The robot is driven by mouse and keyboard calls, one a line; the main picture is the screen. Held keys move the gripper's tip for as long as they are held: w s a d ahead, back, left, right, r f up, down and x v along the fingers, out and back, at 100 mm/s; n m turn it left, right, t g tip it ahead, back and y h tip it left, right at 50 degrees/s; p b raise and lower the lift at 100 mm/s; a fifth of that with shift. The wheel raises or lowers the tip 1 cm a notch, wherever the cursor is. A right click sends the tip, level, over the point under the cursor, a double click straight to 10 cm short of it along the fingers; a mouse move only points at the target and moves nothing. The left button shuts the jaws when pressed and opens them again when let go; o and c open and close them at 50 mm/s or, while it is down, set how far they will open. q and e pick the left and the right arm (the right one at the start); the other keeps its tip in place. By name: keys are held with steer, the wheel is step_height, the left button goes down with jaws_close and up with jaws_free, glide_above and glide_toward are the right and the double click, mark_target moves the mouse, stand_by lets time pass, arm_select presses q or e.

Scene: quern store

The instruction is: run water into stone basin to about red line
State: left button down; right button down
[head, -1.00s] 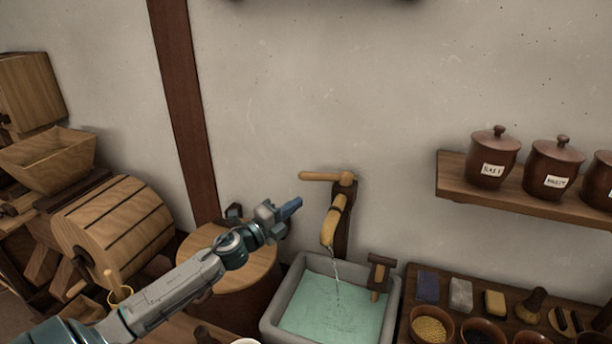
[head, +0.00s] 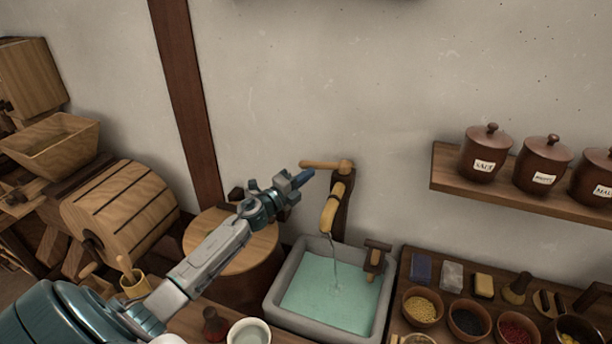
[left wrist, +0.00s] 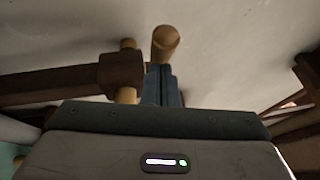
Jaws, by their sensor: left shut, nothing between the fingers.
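The grey stone basin (head: 276,301) stands below the wall and holds pale green water (head: 320,297). A thin stream (head: 334,252) falls from the wooden tap spout (head: 329,214) into it. I cannot make out a red line. The tap's wooden lever (head: 322,165) points left; its round end (left wrist: 166,40) shows close in the left wrist view. My left gripper (head: 309,175) is shut and empty, its blue fingertips just below the lever's end. They also show in the left wrist view (left wrist: 161,84); I cannot tell whether they touch the lever. My right gripper is out of view.
A small wooden peg fitting (head: 375,258) sits at the basin's right rim. Right of it is a board with blocks and bowls (head: 420,307). Lidded jars stand on a wall shelf (head: 520,196). A round wooden lid (head: 235,250) lies below my left arm.

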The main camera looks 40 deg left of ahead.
mark_target(303, 166)
arm_select(q)
steer(key=w+a+m+h+b, duration=0.1)
steer(key=w+a+h+b, duration=0.1)
steer(key=w+a, duration=0.1)
steer(key=shift+g, duration=0.3)
steer(key=shift+w+a, duration=0.1)
steer(key=shift+r, duration=0.25)
